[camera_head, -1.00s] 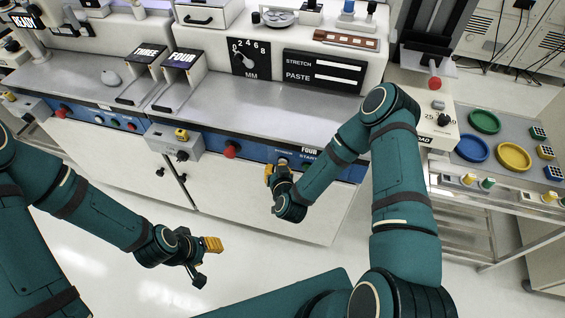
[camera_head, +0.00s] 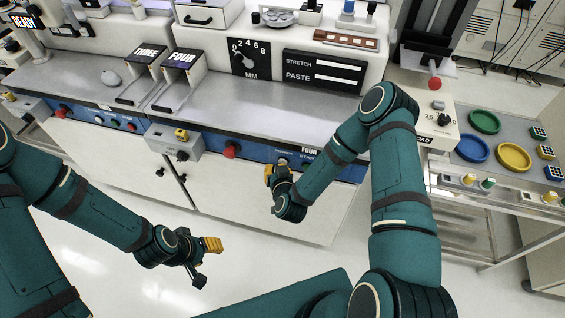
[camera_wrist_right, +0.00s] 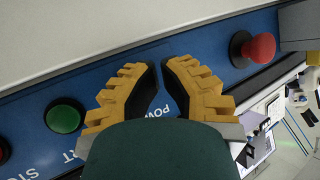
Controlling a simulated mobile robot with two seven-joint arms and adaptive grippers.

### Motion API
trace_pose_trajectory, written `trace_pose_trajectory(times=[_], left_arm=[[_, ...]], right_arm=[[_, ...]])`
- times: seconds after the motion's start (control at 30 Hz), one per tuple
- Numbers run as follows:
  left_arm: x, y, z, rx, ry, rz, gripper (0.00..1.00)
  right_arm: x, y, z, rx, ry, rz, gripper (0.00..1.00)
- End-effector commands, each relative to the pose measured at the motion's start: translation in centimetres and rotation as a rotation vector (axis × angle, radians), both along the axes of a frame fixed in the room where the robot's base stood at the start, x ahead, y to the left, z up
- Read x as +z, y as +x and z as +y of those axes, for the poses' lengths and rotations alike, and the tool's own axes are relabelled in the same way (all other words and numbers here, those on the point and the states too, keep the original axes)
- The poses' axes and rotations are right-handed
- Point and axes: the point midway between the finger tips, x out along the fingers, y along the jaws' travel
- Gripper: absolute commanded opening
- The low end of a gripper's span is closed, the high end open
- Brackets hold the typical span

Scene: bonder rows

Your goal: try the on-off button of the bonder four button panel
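The bonder four button panel (camera_head: 257,153) is a blue strip on the bench front, labelled FOUR. In the right wrist view the blue panel shows a green button (camera_wrist_right: 65,115) by the START lettering, and part of a red button (camera_wrist_right: 3,151) at the left edge. Lettering beginning POW is partly visible between my fingers; the on-off button itself is not clear, hidden by the gripper. My right gripper (camera_head: 275,171) is at the panel, its yellow fingertips (camera_wrist_right: 160,66) nearly together and holding nothing visible. Contact cannot be told. My left gripper (camera_head: 205,262) is open and empty, low over the floor.
A red mushroom button (camera_wrist_right: 258,48) stands out at the panel's other end; it also shows in the head view (camera_head: 231,150). A grey control box (camera_head: 176,143) juts out left of it. A table with coloured dishes (camera_head: 513,157) stands right.

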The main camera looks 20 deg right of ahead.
Motion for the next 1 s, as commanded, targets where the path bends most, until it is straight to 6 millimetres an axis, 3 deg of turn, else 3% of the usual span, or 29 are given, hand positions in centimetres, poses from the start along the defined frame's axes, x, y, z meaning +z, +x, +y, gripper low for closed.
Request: trace_pose_trajectory(times=[0.57, 1.0], left_arm=[[0.1, 0.0, 0.0, 0.0, 0.0, 0.0, 0.47], [0.3, 0.0, 0.0, 0.0, 0.0, 0.0, 0.47]], right_arm=[[-0.1, -1.1, 0.7, 0.001, 0.001, 0.002, 0.0], [-0.1, -4.2, 2.9, 0.004, 0.001, 0.002, 0.0]])
